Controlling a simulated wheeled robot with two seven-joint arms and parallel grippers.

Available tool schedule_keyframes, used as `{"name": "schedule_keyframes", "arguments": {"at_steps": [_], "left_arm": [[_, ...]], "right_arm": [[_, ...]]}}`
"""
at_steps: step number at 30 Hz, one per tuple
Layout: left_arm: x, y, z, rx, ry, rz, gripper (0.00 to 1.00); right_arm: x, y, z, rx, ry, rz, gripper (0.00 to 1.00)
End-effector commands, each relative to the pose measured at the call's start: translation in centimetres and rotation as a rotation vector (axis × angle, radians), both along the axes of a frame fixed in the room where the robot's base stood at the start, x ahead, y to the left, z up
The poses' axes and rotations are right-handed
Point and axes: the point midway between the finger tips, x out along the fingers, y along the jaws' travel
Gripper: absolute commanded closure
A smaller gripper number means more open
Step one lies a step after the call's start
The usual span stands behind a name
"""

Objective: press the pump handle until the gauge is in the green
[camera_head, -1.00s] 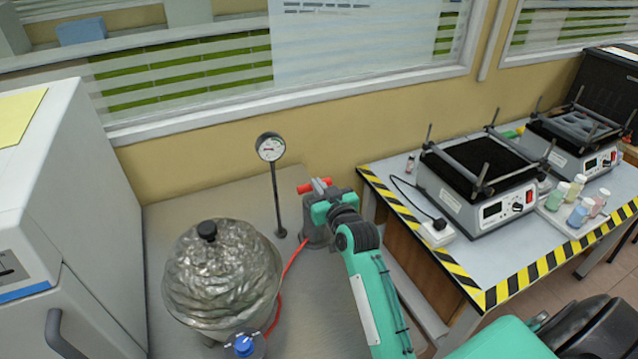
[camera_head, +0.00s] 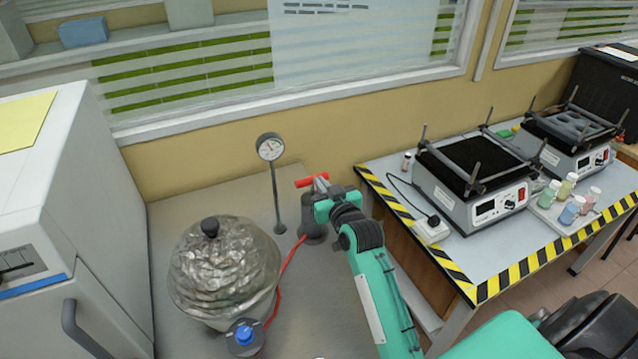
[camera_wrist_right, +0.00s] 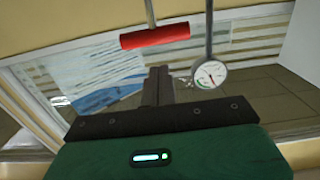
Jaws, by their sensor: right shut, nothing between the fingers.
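The pump's red handle (camera_head: 311,181) is a crossbar at the top of the pump, beside my right gripper (camera_head: 323,184) in the head view. In the wrist view the red handle (camera_wrist_right: 155,37) sits on its rod, just past the fingertips of my right gripper (camera_wrist_right: 158,70), with a small gap in the picture. The right gripper is shut and empty. The round gauge (camera_head: 270,147) stands on a thin post left of the pump. The gauge face (camera_wrist_right: 209,75) also shows in the wrist view; its needle is too small to read surely. My left gripper is out of view.
A foil-wrapped vessel (camera_head: 226,267) stands left of the pump, with a red hose (camera_head: 291,258) near it. A white cabinet (camera_head: 105,185) is at the left. A striped-edge table (camera_head: 452,270) with hotplate-like devices is at the right.

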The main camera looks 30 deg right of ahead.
Motion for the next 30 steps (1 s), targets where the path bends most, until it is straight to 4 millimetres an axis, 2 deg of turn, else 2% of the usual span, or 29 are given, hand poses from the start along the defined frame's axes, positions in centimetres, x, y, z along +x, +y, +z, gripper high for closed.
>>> {"name": "schedule_keyframes", "arguments": {"at_steps": [1,6,12,18,30], "left_arm": [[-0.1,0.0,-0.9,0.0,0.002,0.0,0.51],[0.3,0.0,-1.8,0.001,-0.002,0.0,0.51],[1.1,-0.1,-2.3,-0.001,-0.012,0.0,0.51],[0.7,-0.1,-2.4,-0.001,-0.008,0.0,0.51],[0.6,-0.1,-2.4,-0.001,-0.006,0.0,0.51]], "right_arm": [[-1.2,0.1,-0.5,0.0,0.0,0.0,1.0],[-4.5,0.2,-0.2,0.0,-0.001,0.0,1.0],[-7.0,0.4,0.1,-0.001,-0.003,0.0,1.0],[-7.8,0.4,0.3,0.0,-0.003,0.0,1.0],[-7.8,0.4,0.3,0.0,-0.003,0.0,1.0]]}}
